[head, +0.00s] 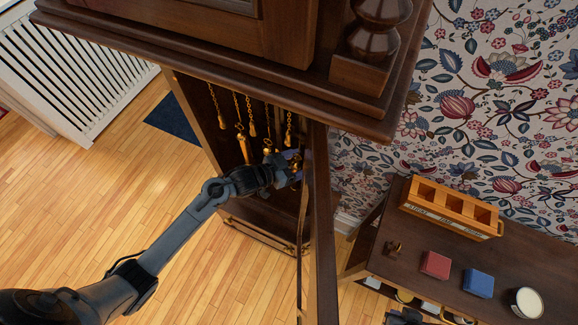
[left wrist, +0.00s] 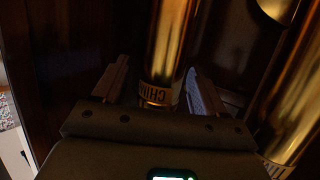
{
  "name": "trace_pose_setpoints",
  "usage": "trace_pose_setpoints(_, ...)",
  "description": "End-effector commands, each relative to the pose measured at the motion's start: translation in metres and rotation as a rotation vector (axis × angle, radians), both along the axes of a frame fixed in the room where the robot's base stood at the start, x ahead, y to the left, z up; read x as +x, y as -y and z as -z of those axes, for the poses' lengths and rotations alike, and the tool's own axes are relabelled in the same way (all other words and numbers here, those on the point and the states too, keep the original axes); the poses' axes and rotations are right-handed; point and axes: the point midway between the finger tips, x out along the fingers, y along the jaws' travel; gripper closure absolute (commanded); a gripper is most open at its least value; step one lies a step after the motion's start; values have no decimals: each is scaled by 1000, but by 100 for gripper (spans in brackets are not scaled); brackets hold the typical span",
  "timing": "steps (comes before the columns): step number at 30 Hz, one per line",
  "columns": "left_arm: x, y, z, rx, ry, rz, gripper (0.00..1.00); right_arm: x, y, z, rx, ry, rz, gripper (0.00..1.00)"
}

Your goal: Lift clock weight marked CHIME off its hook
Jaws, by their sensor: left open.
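The brass weight marked CHIME (left wrist: 166,55) hangs upright in the left wrist view, its label upside down near the lower end. My left gripper (left wrist: 160,88) is open, with one finger on each side of this weight; I cannot tell whether either finger touches it. In the head view my left gripper (head: 291,168) reaches into the tall clock case, mostly hidden by the wrist and door edge. A second brass weight (left wrist: 300,95) hangs at the right in the wrist view. The hook of the CHIME weight is not clearly visible.
Chains (head: 250,118) hang in the case beside another brass weight (head: 244,148). The open door (head: 318,220) stands close to my left wrist. A side table (head: 400,255) holds a wooden three-compartment rack (head: 451,208), red box (head: 435,264), blue box (head: 478,283) and cup (head: 527,302).

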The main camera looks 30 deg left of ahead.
Motion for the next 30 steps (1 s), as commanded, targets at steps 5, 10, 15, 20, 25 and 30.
trace_pose_setpoints(5, 8, 5, 3, 0, 0, 0, 29, 0, 0, 3, -2, 0, -2, 100)
trace_pose_setpoints(10, 9, 6, 3, 0, 0, 0, 29, 0, 0, 3, -2, 0, -2, 100)
trace_pose_setpoints(15, 9, 6, 3, 0, 0, 0, 30, 0, 0, 2, -1, 1, -2, 100)
trace_pose_setpoints(20, 9, 6, 3, 0, 0, 0, 55, 0, 0, 2, 0, 1, 0, 100)
trace_pose_setpoints(25, 9, 6, 3, 0, 0, 0, 81, 0, -1, 2, 3, 2, 1, 100)
trace_pose_setpoints(30, 9, 6, 3, 1, 1, 0, 100, 0, -1, 2, 5, 1, 3, 100)
